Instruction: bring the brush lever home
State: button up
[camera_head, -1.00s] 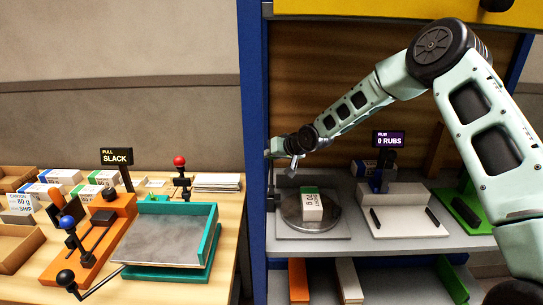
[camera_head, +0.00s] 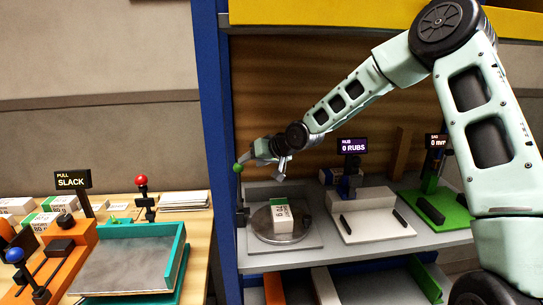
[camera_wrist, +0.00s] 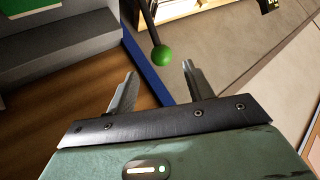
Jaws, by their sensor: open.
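A lever with a green ball knob (camera_head: 238,168) stands upright at the left edge of the shelf, beside the round plate; I take it to be the brush lever. In the wrist view its green knob (camera_wrist: 162,55) hangs on a dark rod just beyond my fingertips, roughly between them. My gripper (camera_wrist: 158,72) is open and empty, with no finger visibly touching the knob. In the head view my gripper (camera_head: 262,160) is just right of the knob, above the plate. The lever's lower end is hard to make out.
A labelled ream (camera_head: 283,219) sits on the round plate (camera_head: 262,228). A white block station with a "0 RUBS" sign (camera_head: 352,146) and a green stand (camera_head: 440,206) are to the right. A blue post (camera_head: 212,130) is close left of the lever. A teal-edged tray (camera_head: 181,252) is on the left table.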

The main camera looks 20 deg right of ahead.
jog(key=v, duration=0.9)
jog(key=shift+f, duration=0.1)
jog(key=s+f+n+g+h, duration=0.1)
jog(key=s+f+g+h, duration=0.25)
jog(key=s+f, duration=0.45)
jog(key=s+d+r+g+h, duration=0.1)
jog(key=s+g, duration=0.1)
jog(key=s, duration=0.7)
jog(key=s+d+r+g+h, duration=0.1)
jog(key=s+r+g, duration=0.1)
jog(key=s, duration=0.7)
jog(key=s+a+n+g, duration=0.1)
jog(key=s+a+n, duration=0.2)
jog(key=s+a, duration=0.3)
jog(key=s+a+r+n+g+y, duration=0.1)
jog(key=s+a+n, duration=0.3)
jog(key=s+a, duration=0.3)
jog(key=a, duration=0.5)
jog(key=shift+s+a+r, duration=0.2)
jog(key=shift+r, duration=0.05)
